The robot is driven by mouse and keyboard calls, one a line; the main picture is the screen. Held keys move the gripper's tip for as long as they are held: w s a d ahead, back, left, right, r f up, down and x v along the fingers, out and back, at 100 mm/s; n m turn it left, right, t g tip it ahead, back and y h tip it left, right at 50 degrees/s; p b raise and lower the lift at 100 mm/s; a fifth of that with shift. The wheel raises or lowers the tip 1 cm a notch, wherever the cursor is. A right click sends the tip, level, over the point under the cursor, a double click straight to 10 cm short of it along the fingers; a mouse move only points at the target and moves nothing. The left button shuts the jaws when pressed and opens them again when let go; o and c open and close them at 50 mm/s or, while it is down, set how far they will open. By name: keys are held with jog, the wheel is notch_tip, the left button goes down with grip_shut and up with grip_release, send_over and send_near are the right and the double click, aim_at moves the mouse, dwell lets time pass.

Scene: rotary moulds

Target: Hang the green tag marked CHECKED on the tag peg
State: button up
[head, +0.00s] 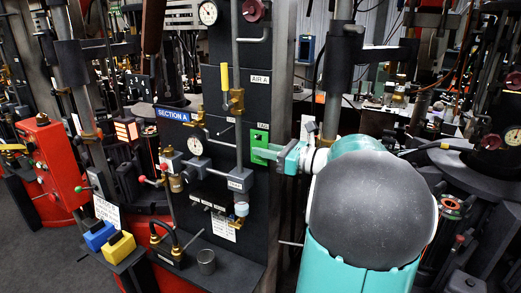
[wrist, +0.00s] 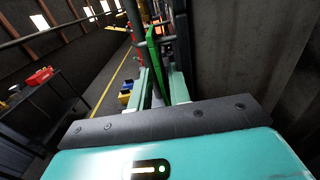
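The green tag (head: 260,141) is at the right edge of the dark upright panel, below the AIR A label; its lettering is too small to read. In the wrist view the tag (wrist: 153,52) shows nearly edge-on as a bright green strip, reaching back between the two pale green fingers of my gripper (wrist: 160,82). In the head view my gripper (head: 268,154) is right at the tag, coming from the right. I cannot tell whether the fingers press on the tag or stand apart from it. The tag peg is not clearly visible, so I cannot tell whether the tag hangs on it.
The panel carries a yellow-handled valve (head: 225,79), gauges (head: 195,147) and pipes close to my gripper. A dark wall (wrist: 255,60) rises close on the right in the wrist view.

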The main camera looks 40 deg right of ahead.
jog(key=v, duration=1.2)
jog(key=shift+s, duration=0.2)
jog(key=shift+d, duration=0.1)
jog(key=w+a+f+n+g+y, duration=0.1)
jog(key=w+a+n+g, duration=0.15)
jog(key=a, duration=0.45)
jog(key=w+a+f+n+g, duration=0.1)
jog(key=a+f+n+g, duration=0.2)
jog(key=a, duration=0.4)
jog(key=w+a+n+g+y, duration=0.1)
jog(key=w+a+n+g, duration=0.1)
jog(key=a+n+g, duration=0.3)
jog(key=s+a+f+n+h, duration=0.3)
jog(key=s+a+n+h, duration=0.1)
jog(key=a+n, duration=0.5)
jog(key=s+a+f+n+h, duration=0.3)
jog(key=a+n, duration=0.6)
jog(key=n, duration=0.3)
jog(key=shift+s+a+f+g+h, duration=0.25)
jog(key=shift+s+a+g+h, duration=0.25)
jog(key=shift+s, duration=0.55)
jog(key=shift+d+n, duration=0.15)
jog(key=shift+n, duration=0.1)
